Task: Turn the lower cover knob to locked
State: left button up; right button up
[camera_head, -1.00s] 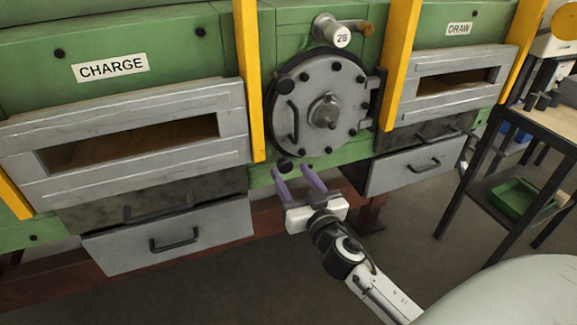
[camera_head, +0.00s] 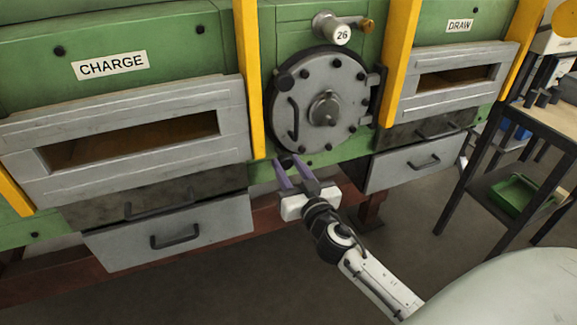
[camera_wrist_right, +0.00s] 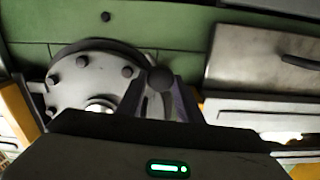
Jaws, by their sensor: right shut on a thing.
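The round grey cover (camera_head: 318,105) is closed on the green furnace front. The lower cover knob (camera_head: 287,161), small, round and black, sits at the cover's lower left edge. My right gripper (camera_head: 290,164) reaches up from below, its two purple fingers on either side of the knob and shut on it. In the right wrist view the dark knob (camera_wrist_right: 160,78) shows between the fingertips, partly hidden by them. The upper black knob (camera_head: 285,83) is at the cover's upper left. Any lock marking is too small to tell. My left gripper is not in view.
A crank handle labelled 26 (camera_head: 342,34) is above the cover. Yellow posts (camera_head: 247,80) flank it. Grey drawers with handles (camera_head: 175,237) are lower left and right. A workbench with a green tray (camera_head: 515,195) stands at right. The floor below is open.

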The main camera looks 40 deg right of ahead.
jog(key=shift+n, duration=0.3)
jog(key=n, duration=0.3)
jog(key=shift+a+n, duration=0.1)
jog(key=shift+n, duration=0.3)
jog(key=n, duration=0.4)
jog(key=shift+a+n, duration=0.1)
jog(key=shift+n, duration=0.2)
jog(key=n, duration=0.5)
jog(key=shift+f+n, duration=0.1)
jog(key=shift+n, duration=0.2)
jog(key=shift+f+n, duration=0.1)
jog(key=shift+n, duration=2)
jog(key=o, duration=1)
jog(key=shift+o, duration=0.2)
